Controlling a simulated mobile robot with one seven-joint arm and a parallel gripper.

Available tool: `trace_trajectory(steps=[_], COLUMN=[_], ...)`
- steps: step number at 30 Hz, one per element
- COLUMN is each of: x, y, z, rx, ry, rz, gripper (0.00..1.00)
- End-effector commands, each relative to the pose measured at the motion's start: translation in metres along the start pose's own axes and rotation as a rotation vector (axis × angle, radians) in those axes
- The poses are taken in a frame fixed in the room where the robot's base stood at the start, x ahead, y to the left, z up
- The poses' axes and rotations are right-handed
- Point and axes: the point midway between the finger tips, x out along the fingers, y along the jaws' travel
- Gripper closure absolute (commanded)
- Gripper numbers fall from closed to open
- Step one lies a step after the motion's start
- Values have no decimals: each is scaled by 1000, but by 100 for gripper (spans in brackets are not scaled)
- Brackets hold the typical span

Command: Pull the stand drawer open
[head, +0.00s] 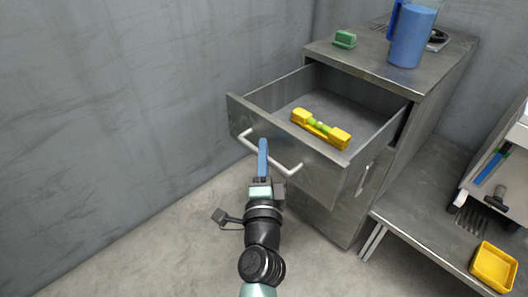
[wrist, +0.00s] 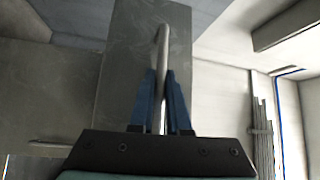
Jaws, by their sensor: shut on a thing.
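The stand drawer (head: 320,178) is the top drawer of a grey metal stand (head: 440,75), and it is pulled well out. A yellow spirit level (head: 321,129) with green vials lies inside it. A pale bar handle (head: 286,168) runs across the drawer front. My gripper (head: 263,150) has blue fingers and is at the middle of the handle. In the wrist view my gripper (wrist: 160,95) has one finger on each side of the handle bar (wrist: 161,60), shut on it. The fingers partly hide the bar in the head view.
A blue pitcher (head: 409,37) and a green block (head: 345,39) stand on top of the stand. A low metal shelf (head: 420,222) at the right holds a yellow tray (head: 493,266). A grey wall is at the left. The floor before the drawer is clear.

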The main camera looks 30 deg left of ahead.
Motion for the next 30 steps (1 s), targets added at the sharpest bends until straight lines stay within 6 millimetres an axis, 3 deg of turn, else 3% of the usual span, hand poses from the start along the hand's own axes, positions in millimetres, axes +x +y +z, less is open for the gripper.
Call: trace_trajectory(steps=[1, 2, 4, 13, 17, 30], x=[0, 0, 0, -1, -10, -92], y=[1, 1, 1, 1, 2, 4], z=[-2, -2, -2, -1, -1, 0], rx=[0, 0, 0, 0, 0, 2], ry=[3, 3, 3, 1, 2, 1], rz=[1, 1, 1, 1, 2, 3], gripper=[100, 83, 74, 74, 74, 74])
